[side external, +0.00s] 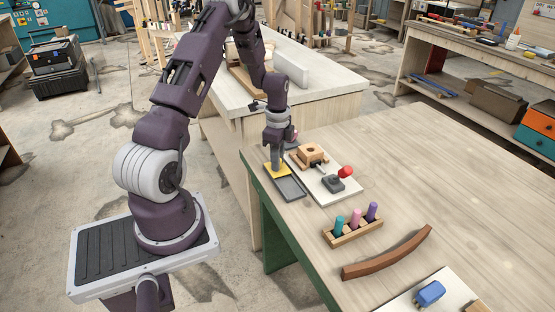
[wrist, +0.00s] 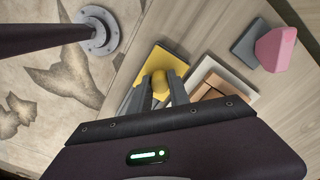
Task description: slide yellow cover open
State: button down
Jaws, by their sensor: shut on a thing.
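The yellow cover (side external: 268,168) is a flat plate at the upper left end of a dark grey tray (side external: 290,188) near the table's left edge. The tray's nearer part is uncovered and looks empty. In the wrist view the yellow cover (wrist: 182,65) shows beyond my fingers, with a raised yellow knob (wrist: 158,80) on it. My gripper (side external: 277,164) points down over the cover, its fingers shut on the knob. The fingers and wrist hide part of the cover.
Right of the tray, a white board (side external: 325,182) carries a wooden block (side external: 312,154) and a red-knobbed lever (side external: 345,172). A rack with coloured pegs (side external: 353,233) and a curved brown strip (side external: 388,254) lie nearer. A pink block (wrist: 277,47) shows in the wrist view.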

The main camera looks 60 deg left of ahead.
jog(key=d, duration=0.8)
jog(key=c, duration=1.2)
grip_release()
jog(key=shift+r, duration=0.15)
notch_tip(320, 180, up, 7)
